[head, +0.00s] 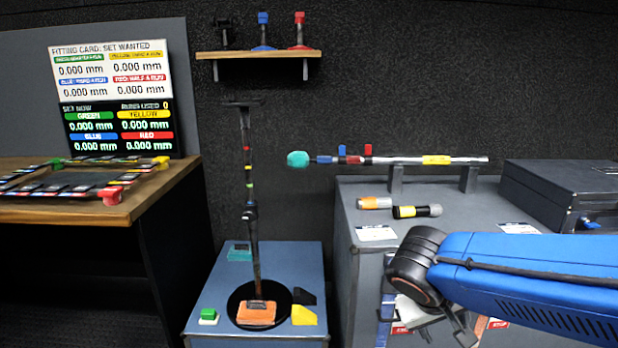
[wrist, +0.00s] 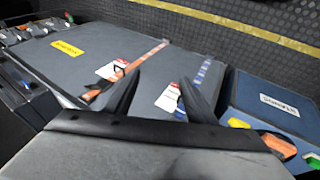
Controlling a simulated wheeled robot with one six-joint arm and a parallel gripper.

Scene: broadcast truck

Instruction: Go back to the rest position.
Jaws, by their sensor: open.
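My gripper shows in the wrist view (wrist: 160,97), with its two dark fingers apart and nothing between them. The grey case (wrist: 75,60) fills the view beyond the fingers, with an orange strap (wrist: 135,67) and a blue strap (wrist: 201,75) on it. In the head view my blue arm comes in from the right, in front of the grey case (head: 345,260). The wrist end hangs low there, and the fingertips cannot be made out clearly.
A boom pole (head: 410,160) rests on supports on the grey case, beside two small cylinders (head: 417,211). A black box (head: 570,185) stands behind my arm. A blue case (head: 210,290) bears a stand (head: 251,200) and coloured blocks. A wooden desk (head: 110,210) is left.

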